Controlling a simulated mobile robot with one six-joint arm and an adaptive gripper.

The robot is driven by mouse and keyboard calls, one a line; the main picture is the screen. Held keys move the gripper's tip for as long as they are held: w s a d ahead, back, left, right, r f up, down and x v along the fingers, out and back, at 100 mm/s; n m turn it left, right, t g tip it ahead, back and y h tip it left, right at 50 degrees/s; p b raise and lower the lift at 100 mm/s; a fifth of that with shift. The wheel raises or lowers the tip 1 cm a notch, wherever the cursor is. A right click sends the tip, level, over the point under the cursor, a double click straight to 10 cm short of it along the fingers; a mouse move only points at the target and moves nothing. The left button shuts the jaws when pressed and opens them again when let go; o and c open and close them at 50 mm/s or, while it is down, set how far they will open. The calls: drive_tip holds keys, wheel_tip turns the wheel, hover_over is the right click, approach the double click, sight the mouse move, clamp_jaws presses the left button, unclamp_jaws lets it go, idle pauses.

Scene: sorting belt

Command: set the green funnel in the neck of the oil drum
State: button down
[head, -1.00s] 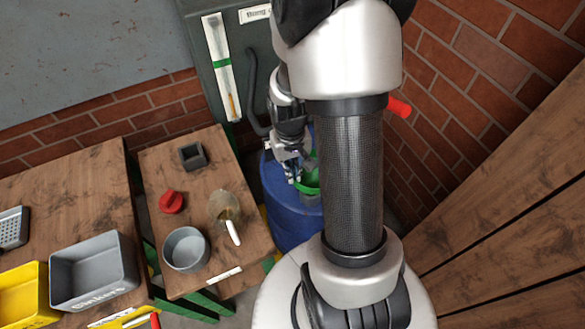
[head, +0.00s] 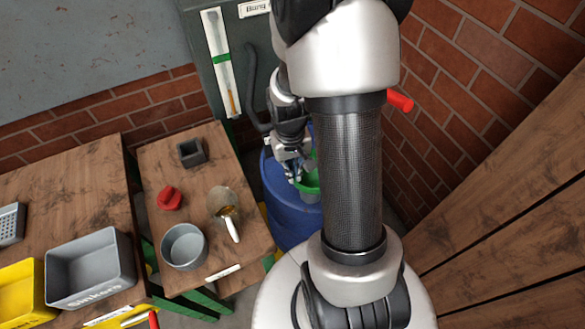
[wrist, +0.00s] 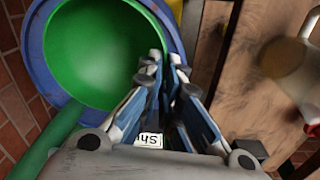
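The green funnel (head: 311,182) is at the top of the blue oil drum (head: 290,215), beyond the small table. In the wrist view the wide bowl of the funnel (wrist: 105,50) faces me, with the blue drum (wrist: 36,60) ringed around it. My gripper (wrist: 164,66) is at the funnel's near right rim, its fingers close together with the rim apparently between them. It also shows in the head view (head: 293,172), left of the funnel. The spout and drum neck are hidden under the bowl, so I cannot tell how deep the funnel sits.
The small wooden table (head: 215,160) holds a dark square block (head: 191,153), a red knob-like part (head: 169,198), a grey round bowl (head: 184,247) and a glass with a brush-like handle (head: 231,228). A grey bin (head: 90,270) and a yellow bin (head: 22,293) stand left. Brick walls lie behind.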

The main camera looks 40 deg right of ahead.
drive_tip(key=shift+f+b, duration=0.8)
drive_tip(key=shift+f, duration=0.2)
idle(0.7)
idle(0.3)
drive_tip(key=c, duration=1.7)
unclamp_jaws()
drive_tip(key=shift+c, duration=0.5)
drive_tip(key=c, duration=0.4)
drive_tip(key=shift+o, duration=0.2)
drive_tip(key=shift+r+p, duration=3.35)
drive_tip(key=shift+r, duration=0.7)
